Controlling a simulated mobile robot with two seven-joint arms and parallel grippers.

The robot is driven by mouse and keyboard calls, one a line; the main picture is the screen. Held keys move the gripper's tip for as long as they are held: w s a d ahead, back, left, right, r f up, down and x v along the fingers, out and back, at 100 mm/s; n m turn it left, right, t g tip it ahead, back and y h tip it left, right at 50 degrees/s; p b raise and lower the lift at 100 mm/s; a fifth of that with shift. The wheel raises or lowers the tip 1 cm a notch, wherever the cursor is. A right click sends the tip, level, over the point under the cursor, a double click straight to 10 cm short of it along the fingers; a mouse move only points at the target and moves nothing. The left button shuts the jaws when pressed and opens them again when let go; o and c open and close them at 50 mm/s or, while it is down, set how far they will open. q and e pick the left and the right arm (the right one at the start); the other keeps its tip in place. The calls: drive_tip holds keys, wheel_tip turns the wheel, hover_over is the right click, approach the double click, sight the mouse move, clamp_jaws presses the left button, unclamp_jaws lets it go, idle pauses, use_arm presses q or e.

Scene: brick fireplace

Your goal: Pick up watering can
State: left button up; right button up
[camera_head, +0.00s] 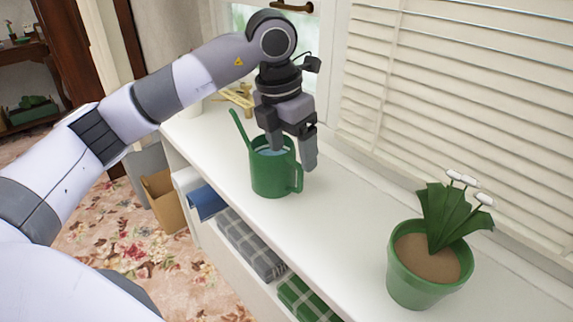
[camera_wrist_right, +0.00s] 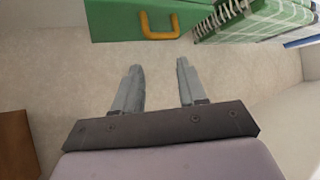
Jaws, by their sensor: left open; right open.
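A green watering can (camera_head: 271,175) stands upright on the white shelf top (camera_head: 340,222). Its spout points up to the left and its handle is on the right side. My left gripper (camera_head: 292,156) points down over the can, open, with one finger at the can's opening and the other by the handle side. Whether the fingers touch the can cannot be told. My right gripper (camera_wrist_right: 158,85) shows only in the right wrist view, open, with nothing between its fingers.
A green pot with a white-flowered plant (camera_head: 428,262) stands at the right on the shelf top. Folded plaid cloths (camera_head: 250,245) lie on the shelf below. A window with shutters (camera_head: 455,90) is behind. In the right wrist view, a green box (camera_wrist_right: 140,20) with a yellow handle is ahead.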

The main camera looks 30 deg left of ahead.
sight(273, 174)
use_arm(q)
drive_tip(key=shift+d+f+y, duration=0.15)
drive_tip(key=shift+f+y, duration=0.15)
drive_tip(key=shift+f, duration=0.6)
drive_tip(key=f, duration=0.4)
drive_tip(key=w+f, duration=0.1)
drive_tip(key=f, duration=0.1)
drive_tip(key=shift+f, duration=0.1)
clamp_jaws()
